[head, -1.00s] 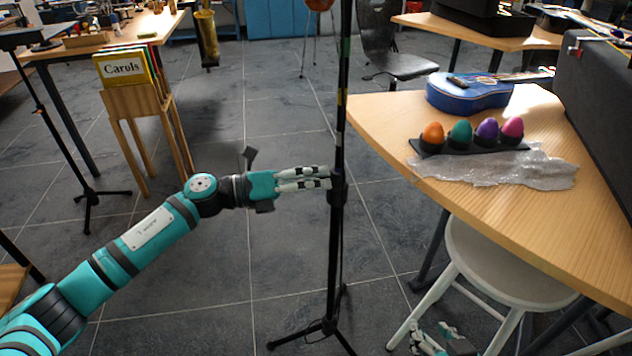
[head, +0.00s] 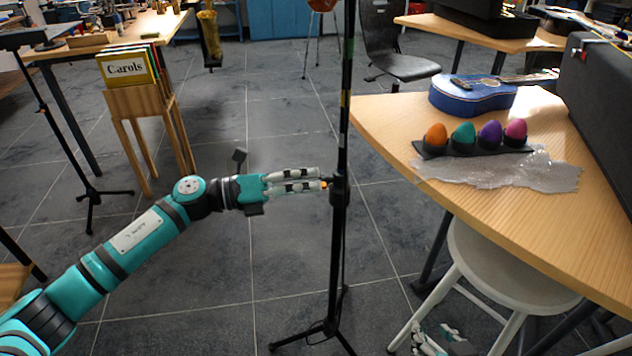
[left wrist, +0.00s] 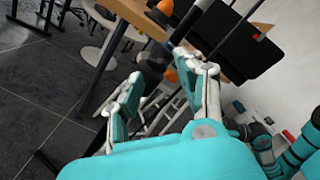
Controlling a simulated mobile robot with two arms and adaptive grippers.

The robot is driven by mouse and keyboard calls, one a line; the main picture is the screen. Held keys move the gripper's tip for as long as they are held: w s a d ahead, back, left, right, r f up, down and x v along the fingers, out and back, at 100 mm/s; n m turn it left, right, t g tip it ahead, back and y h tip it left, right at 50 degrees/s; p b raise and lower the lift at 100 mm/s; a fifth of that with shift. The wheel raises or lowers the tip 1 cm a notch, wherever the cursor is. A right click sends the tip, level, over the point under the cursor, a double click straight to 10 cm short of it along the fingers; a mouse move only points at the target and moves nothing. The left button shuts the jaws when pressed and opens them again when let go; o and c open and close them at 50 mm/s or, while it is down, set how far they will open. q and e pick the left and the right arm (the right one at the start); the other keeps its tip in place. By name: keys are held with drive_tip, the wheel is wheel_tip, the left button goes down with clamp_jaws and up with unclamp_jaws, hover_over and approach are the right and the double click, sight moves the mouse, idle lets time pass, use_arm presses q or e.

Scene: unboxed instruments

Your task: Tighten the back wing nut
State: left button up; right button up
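A black upright stand (head: 338,240) rises from the floor left of the curved table. A small orange wing nut (head: 325,185) sits on the left side of its collar. In the left wrist view the orange nut (left wrist: 171,75) shows just beyond the gap between the fingertips. My left gripper (head: 322,179) points right at the collar, its fingertips close beside the nut; contact cannot be told. In the left wrist view its two fingers (left wrist: 163,70) stand apart with nothing clamped. My right gripper (head: 430,341) is low by the white stool, partly cut off; its opening is unclear.
The curved wooden table (head: 520,225) holds a blue guitar (head: 472,95) and several coloured egg shakers (head: 490,132) in a black holder. A white stool (head: 505,265) stands under its edge. A wooden rack with a Carols book (head: 127,69) is at left. The floor around the stand is clear.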

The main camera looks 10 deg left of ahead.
use_arm(q)
drive_tip(key=v, duration=0.9)
drive_tip(key=shift+a, duration=0.4)
drive_tip(key=shift+s, duration=0.1)
